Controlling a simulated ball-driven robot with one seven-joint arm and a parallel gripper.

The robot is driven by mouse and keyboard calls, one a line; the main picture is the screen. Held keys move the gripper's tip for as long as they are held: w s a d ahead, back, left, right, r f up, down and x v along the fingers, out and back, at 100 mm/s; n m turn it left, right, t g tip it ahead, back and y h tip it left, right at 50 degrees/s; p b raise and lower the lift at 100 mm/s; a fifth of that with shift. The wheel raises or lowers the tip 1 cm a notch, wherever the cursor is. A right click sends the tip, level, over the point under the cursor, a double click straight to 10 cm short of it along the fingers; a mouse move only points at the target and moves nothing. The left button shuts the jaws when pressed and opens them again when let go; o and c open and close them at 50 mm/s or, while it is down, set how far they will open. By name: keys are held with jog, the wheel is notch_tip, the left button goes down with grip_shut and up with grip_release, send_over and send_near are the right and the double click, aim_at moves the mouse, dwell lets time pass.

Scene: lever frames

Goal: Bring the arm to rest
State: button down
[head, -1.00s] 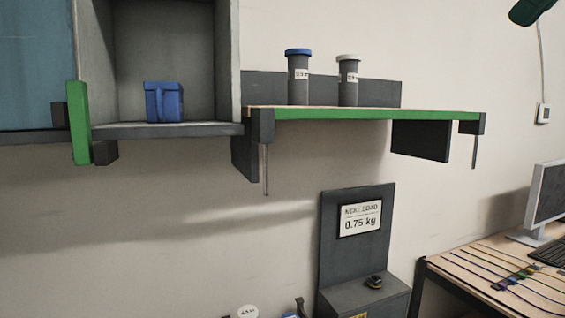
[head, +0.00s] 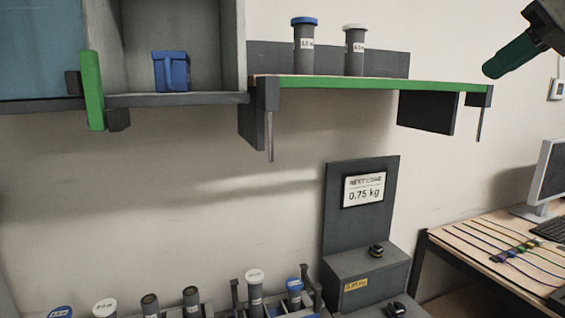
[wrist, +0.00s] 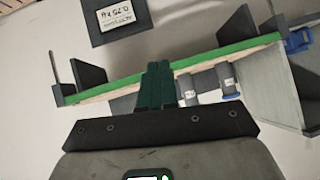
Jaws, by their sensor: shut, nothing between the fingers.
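My arm shows at the top right of the head view, and its dark green gripper (head: 497,66) points down and left in front of the wall. In the wrist view my gripper (wrist: 158,68) has its two green fingers together, with nothing between them. Behind the fingers in that view is the shelf with the green front edge (wrist: 215,52). In the head view the gripper is just right of and above that shelf's right end, though the gap in depth is hard to tell.
The green-edged shelf (head: 355,86) carries a blue-capped canister (head: 304,48) and a white-capped canister (head: 354,52). A blue container (head: 171,72) sits in the cubby. The sign reads 0.75 kg (head: 364,190). Several canisters stand below. A monitor (head: 550,185) stands on the right desk.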

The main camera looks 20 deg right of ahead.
jog(key=w+a+f+y, duration=0.1)
jog(key=w+a+f, duration=0.15)
jog(key=f, duration=0.55)
jog(key=w+a+f+m, duration=0.1)
jog(key=w+f, duration=0.2)
jog(key=f, duration=0.6)
jog(key=w+a+f+y, duration=0.1)
jog(key=w+f, duration=0.2)
jog(key=f, duration=0.5)
jog(key=s+a+f+m+g, duration=0.15)
jog(key=a+f, duration=0.35)
jog(key=f, duration=0.6)
jog(key=s+a+f+g, duration=0.15)
jog(key=a+f, duration=0.25)
jog(key=f, duration=0.7)
jog(key=s+a+f+g+h, duration=0.1)
jog(key=s+a+f, duration=0.2)
jog(key=s+f, duration=0.55)
jog(key=s+a+f+g+h, duration=0.15)
jog(key=s+a+f, duration=0.25)
jog(key=s+f, duration=0.45)
jog(key=s+d+f+n+g+h, duration=0.1)
jog(key=s+f, duration=0.6)
jog(key=s, duration=0.8)
jog(key=shift+s+d+g+h+b, duration=0.15)
jog(key=shift+g+h+b, duration=0.35)
jog(key=shift+g, duration=0.75)
jog(key=c, duration=1.8)
grip_release()
jog(key=shift+f, duration=0.1)
